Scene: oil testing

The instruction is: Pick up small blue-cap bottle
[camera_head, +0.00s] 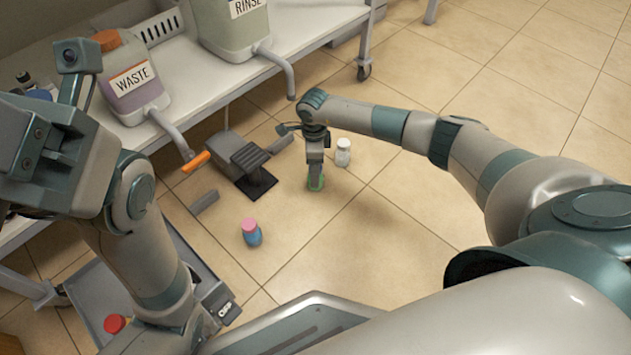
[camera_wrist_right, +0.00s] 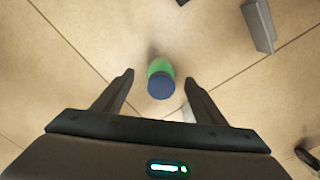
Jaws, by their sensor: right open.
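The small blue-cap bottle (camera_wrist_right: 160,84) shows in the right wrist view, with a green body and a round blue cap, seen from above. In the head view, its green body (camera_head: 316,184) shows on the floor under my right gripper (camera_head: 316,172), which hides the cap. My right gripper (camera_wrist_right: 159,80) is open and points down, with one finger on either side of the bottle in the wrist picture. A gap shows between bottle and both fingers. My left arm fills the left of the head view; its fingers cannot be made out.
A white bottle (camera_head: 343,152) stands close right of my right gripper. A pink-cap blue bottle (camera_head: 251,233) stands nearer. A grey pedal device (camera_head: 240,160) is at left. WASTE (camera_head: 133,80) and RINSE (camera_head: 228,25) containers sit on a bench. A grey tray holds a red-capped item (camera_head: 115,324).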

